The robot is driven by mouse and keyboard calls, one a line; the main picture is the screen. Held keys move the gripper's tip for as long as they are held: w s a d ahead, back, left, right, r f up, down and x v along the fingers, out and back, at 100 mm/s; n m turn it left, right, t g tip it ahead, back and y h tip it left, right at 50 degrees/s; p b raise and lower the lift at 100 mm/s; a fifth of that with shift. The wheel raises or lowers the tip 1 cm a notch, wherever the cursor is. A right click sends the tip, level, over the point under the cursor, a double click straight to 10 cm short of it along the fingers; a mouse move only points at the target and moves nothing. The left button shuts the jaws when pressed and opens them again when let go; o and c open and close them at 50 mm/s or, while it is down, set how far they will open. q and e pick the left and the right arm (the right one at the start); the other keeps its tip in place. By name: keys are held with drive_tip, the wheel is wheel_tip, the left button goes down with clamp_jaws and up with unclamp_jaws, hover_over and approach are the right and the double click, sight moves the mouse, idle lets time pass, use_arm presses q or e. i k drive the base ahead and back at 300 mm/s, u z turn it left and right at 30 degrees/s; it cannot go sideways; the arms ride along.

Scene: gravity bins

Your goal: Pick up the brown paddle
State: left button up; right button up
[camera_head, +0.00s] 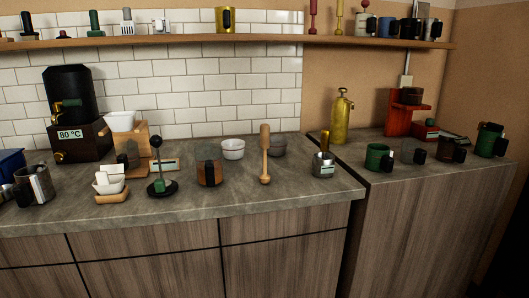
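A brown wooden paddle (265,155) is on the grey counter, right of the middle in the head view. Its wider end is at the top and its rounded lower end is near the counter's front. Its top overlaps the tiled wall in the picture; I cannot tell whether it stands free or leans. Neither my left nor my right gripper is in view, and nothing is touching the paddle.
A glass jar with brown contents (209,172) stands left of the paddle and a small metal pot (323,164) stands right. A white bowl (233,149) and a grey bowl (277,146) sit behind. The counter front (240,200) is clear.

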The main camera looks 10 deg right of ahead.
sight(264, 177)
drive_tip(key=z, duration=0.5)
drive_tip(key=k, duration=0.25)
drive_tip(key=u, duration=1.5)
drive_tip(key=i, duration=1)
drive_tip(key=z, duration=0.65)
drive_tip(key=i, duration=0.55)
drive_tip(key=z, duration=0.5)
